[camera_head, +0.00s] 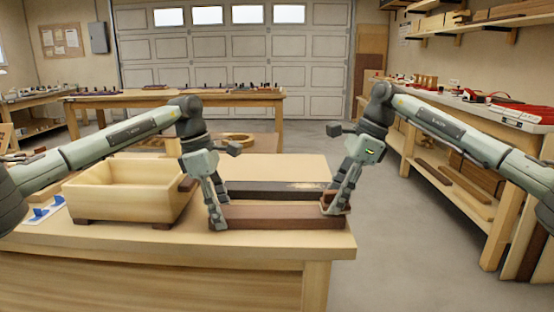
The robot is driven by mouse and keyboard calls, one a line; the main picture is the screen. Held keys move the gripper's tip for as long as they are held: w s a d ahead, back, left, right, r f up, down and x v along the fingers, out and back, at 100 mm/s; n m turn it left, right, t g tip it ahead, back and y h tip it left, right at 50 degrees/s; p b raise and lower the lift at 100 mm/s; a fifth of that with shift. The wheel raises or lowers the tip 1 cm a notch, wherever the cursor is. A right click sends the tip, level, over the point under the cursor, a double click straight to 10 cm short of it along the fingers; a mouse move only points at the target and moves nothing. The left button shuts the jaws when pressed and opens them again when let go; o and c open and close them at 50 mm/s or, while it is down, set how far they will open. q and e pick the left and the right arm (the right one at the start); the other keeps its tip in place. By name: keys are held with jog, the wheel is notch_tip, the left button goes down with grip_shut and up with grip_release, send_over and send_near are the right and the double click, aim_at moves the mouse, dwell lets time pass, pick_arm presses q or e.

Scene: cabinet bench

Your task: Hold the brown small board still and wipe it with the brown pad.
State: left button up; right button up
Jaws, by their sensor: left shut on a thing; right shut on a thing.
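The brown small board (280,216) lies flat near the front edge of the bench, its long side running left to right. My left gripper (218,222) points down at the board's left end and is shut on it. My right gripper (336,207) is low over the board's right end, shut on the small brown pad (327,198). The fingers partly hide the pad, and I cannot tell whether it touches the board's top.
A darker board (265,189) with a pale patch lies just behind the brown board. A light wooden box (115,199) with dark feet stands at the left, beside blue pieces (40,212). The bench top (300,165) is clear further back.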

jog(key=shift+r, duration=5.3)
pick_arm(q)
jog(key=o, duration=1.1)
jog(key=shift+o, duration=0.2)
jog(key=shift+d+r+p+v, duration=0.1)
jog(key=shift+d+p+v, duration=0.2)
jog(key=shift+p+v, duration=0.75)
jog(key=shift+d+r+p+v, duration=0.1)
jog(key=shift+d+p+v, duration=0.15)
jog(key=shift+p+v, duration=0.75)
jog(key=shift+d+p+v, duration=0.3)
jog(key=shift+p+v, duration=0.35)
jog(key=shift+v, duration=0.75)
pick_arm(e)
notch_tip(320, 180, up, 5)
jog(key=shift+r, duration=0.15)
pick_arm(q)
jog(key=v, duration=1.2)
